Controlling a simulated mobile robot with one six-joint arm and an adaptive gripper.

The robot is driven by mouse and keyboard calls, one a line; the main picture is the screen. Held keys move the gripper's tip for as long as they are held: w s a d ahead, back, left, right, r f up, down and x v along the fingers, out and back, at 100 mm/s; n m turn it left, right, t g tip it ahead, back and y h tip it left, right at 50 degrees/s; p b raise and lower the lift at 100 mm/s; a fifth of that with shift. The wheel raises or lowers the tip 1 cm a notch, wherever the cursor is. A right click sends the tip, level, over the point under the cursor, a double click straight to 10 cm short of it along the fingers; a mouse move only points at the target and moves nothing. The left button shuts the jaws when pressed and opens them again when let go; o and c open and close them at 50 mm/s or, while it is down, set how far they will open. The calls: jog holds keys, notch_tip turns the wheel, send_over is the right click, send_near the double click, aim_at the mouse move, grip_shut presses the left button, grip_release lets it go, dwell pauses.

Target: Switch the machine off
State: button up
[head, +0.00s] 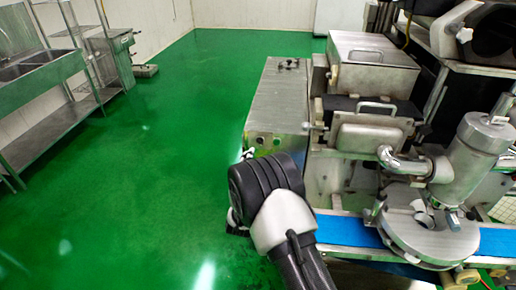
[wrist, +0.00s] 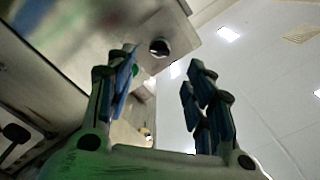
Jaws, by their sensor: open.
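The encrusting machine (head: 365,135) stands on the right in the head view. Its metal cabinet (head: 280,100) is at its left side, with small round controls on the near end face. One of them is a green button (head: 276,141). In the wrist view, a dark round knob (wrist: 159,47) sits on a metal panel (wrist: 110,30), with a bit of green below it. My gripper (wrist: 164,58) is open and empty, its blue-padded fingers on either side of the knob in the picture. I cannot tell whether they touch it.
A blue conveyor belt (head: 345,231) and a round metal plate (head: 428,236) are to the right of my arm. A steel sink bench (head: 45,75) stands at the far left. The green floor (head: 150,150) between is clear.

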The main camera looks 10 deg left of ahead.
aim_at(260, 142)
jog(key=w, duration=0.4)
jog(key=w+b, duration=0.1)
jog(key=w, duration=0.3)
jog(key=shift+w+d, duration=0.2)
jog(key=shift+w, duration=0.2)
jog(key=shift+c, duration=0.4)
jog(key=c, duration=1)
